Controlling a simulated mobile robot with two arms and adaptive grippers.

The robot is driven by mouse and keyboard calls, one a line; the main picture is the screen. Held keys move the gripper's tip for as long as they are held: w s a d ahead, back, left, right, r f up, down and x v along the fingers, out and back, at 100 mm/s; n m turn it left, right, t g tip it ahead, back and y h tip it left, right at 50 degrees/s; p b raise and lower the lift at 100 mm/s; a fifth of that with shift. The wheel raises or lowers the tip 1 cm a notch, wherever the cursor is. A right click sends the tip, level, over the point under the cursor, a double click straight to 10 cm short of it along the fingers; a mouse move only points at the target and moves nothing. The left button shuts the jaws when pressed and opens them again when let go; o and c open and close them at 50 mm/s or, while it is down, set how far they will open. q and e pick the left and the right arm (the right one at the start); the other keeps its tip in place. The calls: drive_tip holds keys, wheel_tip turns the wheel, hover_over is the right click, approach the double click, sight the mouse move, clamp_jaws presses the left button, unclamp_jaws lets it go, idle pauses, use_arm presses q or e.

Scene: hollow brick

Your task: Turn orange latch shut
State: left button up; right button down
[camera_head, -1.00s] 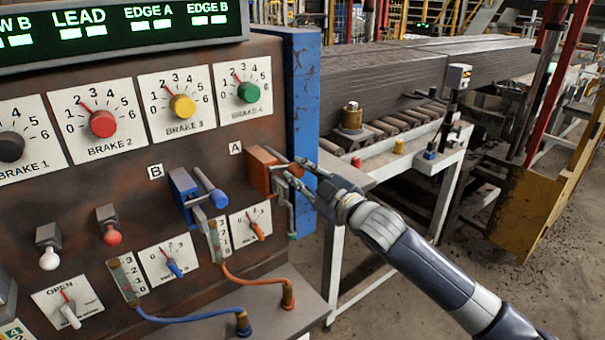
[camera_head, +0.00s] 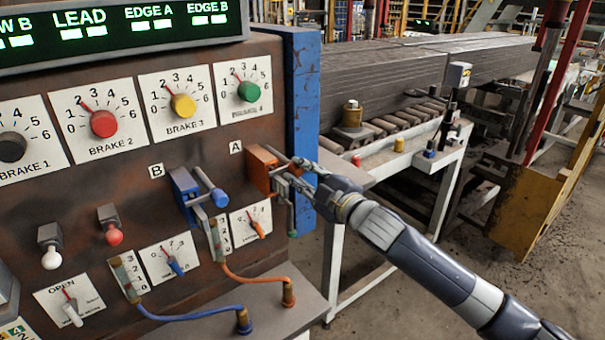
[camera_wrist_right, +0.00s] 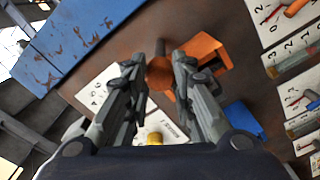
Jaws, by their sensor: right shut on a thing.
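The orange latch (camera_head: 262,168) is mounted on the brown panel next to the letter A, near the panel's right edge. My right gripper (camera_head: 290,172) reaches it from the right, its fingers around the latch's handle. In the right wrist view the orange latch body (camera_wrist_right: 206,58) lies just beyond the right finger, and its round orange handle end (camera_wrist_right: 160,72) shows between the two fingertips of my right gripper (camera_wrist_right: 158,66). The fingers are shut on that handle. They hide part of it in the head view. My left gripper is not in view.
A blue latch (camera_head: 190,195) marked B sits left of the orange one. A blue post (camera_head: 303,100) stands right behind my gripper. Brake dials, including a green knob (camera_head: 249,91), are above. Orange and blue hoses loop below. A white-legged table (camera_head: 375,165) stands to the right.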

drive_tip(key=c, duration=1.3)
unclamp_jaws()
drive_tip(key=shift+c, duration=0.2)
drive_tip(key=v, duration=0.8)
drive_tip(key=shift+f, duration=0.1)
